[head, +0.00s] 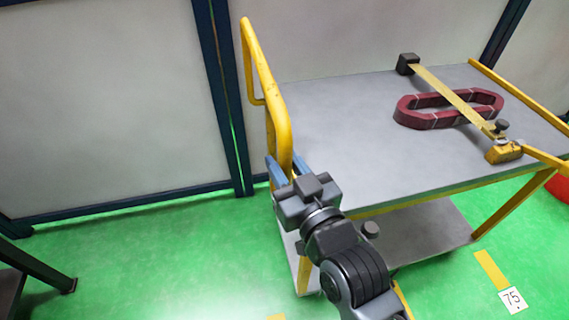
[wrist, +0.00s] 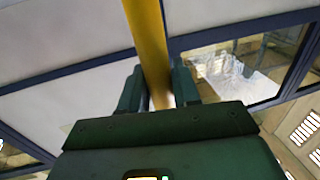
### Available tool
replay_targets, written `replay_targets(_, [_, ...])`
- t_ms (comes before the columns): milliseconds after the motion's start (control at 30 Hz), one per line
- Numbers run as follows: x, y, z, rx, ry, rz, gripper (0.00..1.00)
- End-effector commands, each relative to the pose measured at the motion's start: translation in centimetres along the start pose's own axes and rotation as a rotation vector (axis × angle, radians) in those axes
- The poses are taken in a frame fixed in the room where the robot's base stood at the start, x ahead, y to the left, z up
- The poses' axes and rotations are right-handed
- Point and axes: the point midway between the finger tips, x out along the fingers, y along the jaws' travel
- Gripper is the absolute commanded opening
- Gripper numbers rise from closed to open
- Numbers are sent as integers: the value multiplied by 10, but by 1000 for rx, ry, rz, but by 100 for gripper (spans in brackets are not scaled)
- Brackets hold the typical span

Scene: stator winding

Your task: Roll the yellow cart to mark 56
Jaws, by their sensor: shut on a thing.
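The yellow cart (head: 350,130) stands in the middle and right of the head view, with a grey top shelf, a lower shelf (head: 430,232) and a yellow push handle (head: 268,75) at its left end. My gripper (head: 285,170) is at the near side of that handle and shut on it. In the wrist view the yellow handle bar (wrist: 147,40) passes between the two fingers of my gripper (wrist: 160,88). A floor sign reading 75 (head: 513,300) lies at the lower right beside a yellow strip (head: 490,270). No mark 56 shows.
A dark red oval coil (head: 420,118) and a yellow bar tool (head: 450,92) lie on the cart top. A wall with dark blue posts (head: 222,90) stands behind. Green floor (head: 150,255) is open to the left. A dark frame (head: 45,265) is at lower left, a red object (head: 559,187) at right.

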Motion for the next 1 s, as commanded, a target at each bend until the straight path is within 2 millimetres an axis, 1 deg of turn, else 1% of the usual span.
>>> replay_targets(33, [0, 0, 1, 0, -1, -1, 0])
replay_targets(67, [0, 0, 1, 0, -1, -1, 34])
replay_targets(200, [0, 0, 0, 0, -1, -1, 48])
replay_targets(233, [0, 0, 0, 0, -1, -1, 49])
replay_targets(467, [-1, 0, 0, 0, -1, 0, 49])
replay_targets(567, [-7, 0, 1, 0, -1, 0, 49])
replay_targets(667, [-20, 0, 2, 0, -2, 0, 49])
replay_targets(900, [-58, 0, 2, -1, -3, 0, 49])
replay_targets(1000, [-69, 0, 2, 0, -2, -1, 49])
